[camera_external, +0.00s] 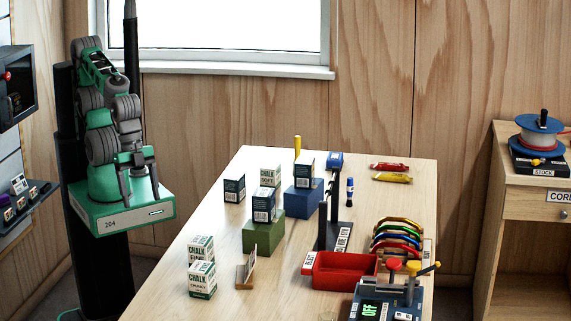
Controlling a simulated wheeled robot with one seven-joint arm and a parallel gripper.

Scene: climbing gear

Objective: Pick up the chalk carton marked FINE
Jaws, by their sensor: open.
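A white chalk carton (201,248) whose label appears to read FINE stands on the table's left side. A second white chalk carton (202,281) stands just in front of it and hides its lower part; its small second word is hard to read. A third white chalk carton (270,174), also with a small, unclear word, stands farther back, near the blocks. My gripper (140,192) is open and empty, pointing down, beyond the table's left edge and well apart from the cartons.
Dark cartons stand on the table (172,298), one on a green block (263,237) and one on a blue block (303,203). A small wooden sign stand (246,268) is right of the FINE carton. A red tray (341,273), carabiners and a device fill the right side.

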